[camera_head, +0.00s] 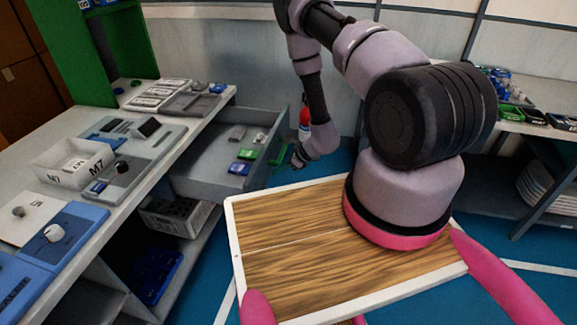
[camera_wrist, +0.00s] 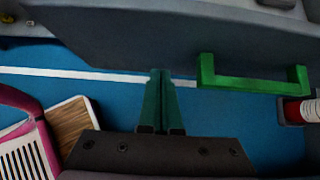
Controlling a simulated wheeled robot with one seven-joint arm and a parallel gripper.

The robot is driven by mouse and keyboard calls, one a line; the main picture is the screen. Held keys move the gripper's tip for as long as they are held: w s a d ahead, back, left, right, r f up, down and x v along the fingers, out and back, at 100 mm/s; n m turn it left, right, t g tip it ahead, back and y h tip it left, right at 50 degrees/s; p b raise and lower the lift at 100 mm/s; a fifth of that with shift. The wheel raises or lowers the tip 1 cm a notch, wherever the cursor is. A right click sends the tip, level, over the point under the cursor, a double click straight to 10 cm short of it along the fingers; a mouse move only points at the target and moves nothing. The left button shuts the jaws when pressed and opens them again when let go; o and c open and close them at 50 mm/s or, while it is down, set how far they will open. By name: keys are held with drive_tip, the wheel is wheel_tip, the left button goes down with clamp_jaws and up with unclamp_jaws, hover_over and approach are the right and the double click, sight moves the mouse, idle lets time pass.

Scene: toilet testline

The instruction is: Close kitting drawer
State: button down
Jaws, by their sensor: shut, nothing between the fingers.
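The grey kitting drawer (camera_head: 205,178) stands pulled out from under the left workbench, with several small green, blue and grey parts inside. Its grey front panel (camera_wrist: 170,35) fills the top of the wrist view. A green bar handle (camera_wrist: 256,84) on that panel is at the right there. My gripper (camera_wrist: 161,76) has its two green fingers shut together with nothing between them. It is in front of the panel, to the left of the handle, and does not hold the handle. In the head view my gripper (camera_head: 298,158) is beside the drawer's outer end; its fingers are small there.
The left workbench (camera_head: 190,125) carries trays and a white M7 bin (camera_head: 73,163). Another bench (camera_head: 540,125) stands at the right. A red object (camera_wrist: 299,111) is near the handle. Blue floor lies below.

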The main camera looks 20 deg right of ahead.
drive_tip(key=shift+w+a+r, duration=0.1)
drive_tip(key=shift+w+a, duration=0.25)
drive_tip(key=shift+a, duration=0.3)
drive_tip(key=shift+w+a, duration=0.35)
drive_tip(key=shift+a, duration=0.25)
